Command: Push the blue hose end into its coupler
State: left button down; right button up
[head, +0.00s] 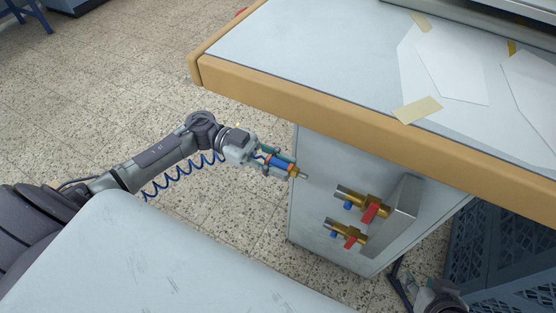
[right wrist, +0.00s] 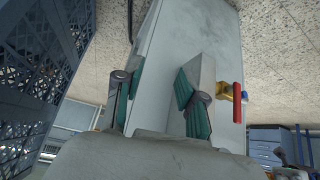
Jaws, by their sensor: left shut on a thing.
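My left gripper (head: 290,170) is shut on the blue hose end (head: 303,176), whose metal tip points right. The coiled blue hose (head: 180,182) hangs behind it along my left arm. Two brass couplers, an upper one (head: 372,205) and a lower one (head: 352,234), stick out from a grey block on the cabinet. Each has a red lever and a blue part. The hose tip is left of the upper coupler, apart from it. My right gripper (right wrist: 160,92) is open, its teal-padded fingers apart; part of that arm shows low right in the head view.
The cabinet (head: 320,185) stands under a table with a wooden edge (head: 350,130). Taped paper sheets (head: 440,70) lie on the table. Dark blue crates (head: 500,250) stand at the lower right. Clear speckled floor lies left of the cabinet. In the right wrist view, a red lever (right wrist: 238,104) shows beyond the fingers.

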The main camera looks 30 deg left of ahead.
aim_at(292, 170)
pick_arm(q)
jog(key=shift+d+r+p, duration=0.15)
jog(key=shift+d+p, duration=0.45)
jog(key=shift+d, duration=0.65)
jog(key=shift+s+d+p, duration=0.1)
jog(key=shift+d+p, duration=0.35)
jog(key=shift+d, duration=0.8)
pick_arm(e)
jog(key=s+d+g+h, duration=0.1)
jog(key=s+d+g, duration=0.1)
jog(key=s, duration=0.4)
jog(key=shift+s+f+g, duration=0.15)
jog(key=shift+f+g, duration=0.25)
jog(key=shift+g, duration=0.4)
jog(key=shift+r, duration=0.15)
pick_arm(q)
jog(key=shift+p, duration=0.35)
pick_arm(e)
jog(key=shift+r, duration=0.2)
pick_arm(q)
jog(key=shift+p, duration=0.35)
pick_arm(e)
jog(key=shift+f, duration=0.2)
